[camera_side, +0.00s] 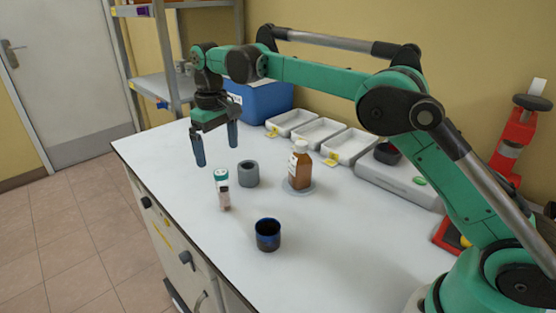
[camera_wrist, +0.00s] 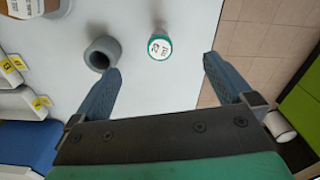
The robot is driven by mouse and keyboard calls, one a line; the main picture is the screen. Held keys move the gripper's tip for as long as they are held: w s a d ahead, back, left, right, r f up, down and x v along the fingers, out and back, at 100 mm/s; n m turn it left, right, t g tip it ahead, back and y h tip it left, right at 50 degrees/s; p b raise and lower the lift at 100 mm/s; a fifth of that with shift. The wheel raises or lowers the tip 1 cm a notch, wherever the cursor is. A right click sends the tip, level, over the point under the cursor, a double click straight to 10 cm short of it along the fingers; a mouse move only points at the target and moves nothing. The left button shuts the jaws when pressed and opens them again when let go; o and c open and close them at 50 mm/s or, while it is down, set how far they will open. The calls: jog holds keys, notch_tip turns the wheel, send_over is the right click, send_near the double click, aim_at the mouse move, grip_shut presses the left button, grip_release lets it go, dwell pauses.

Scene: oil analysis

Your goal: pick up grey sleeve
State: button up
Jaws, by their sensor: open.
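The grey sleeve (camera_side: 248,174) is a short, thick-walled ring standing upright on the white table. It also shows in the wrist view (camera_wrist: 102,53), just beyond the tip of the left finger. My gripper (camera_side: 213,148) is open and empty, above the table and to the left of the sleeve in the side view. In the wrist view my gripper (camera_wrist: 160,75) has its two blue fingers spread wide, with the sleeve near the left finger rather than centred. Whether that finger touches the sleeve cannot be told from the wrist view, but the side view shows them apart.
A vial with a green cap (camera_side: 222,188) stands close to the sleeve. A brown bottle (camera_side: 300,170) sits on a round grey plate. A dark blue cup (camera_side: 268,235) is nearer the front. White trays (camera_side: 320,133) and a blue box (camera_side: 262,103) line the back.

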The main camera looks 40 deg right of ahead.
jog(key=w+d+r+n+t+y, duration=0.15)
jog(key=d+t, duration=0.25)
jog(key=d, duration=0.6)
send_near(248, 168)
jog(key=f, duration=0.1)
jog(key=a+f, duration=0.1)
jog(key=f, duration=0.1)
jog(key=shift+a+n, duration=0.25)
jog(key=shift+x, duration=3.05)
jog(key=c, duration=1.3)
jog(key=shift+r, duration=0.2)
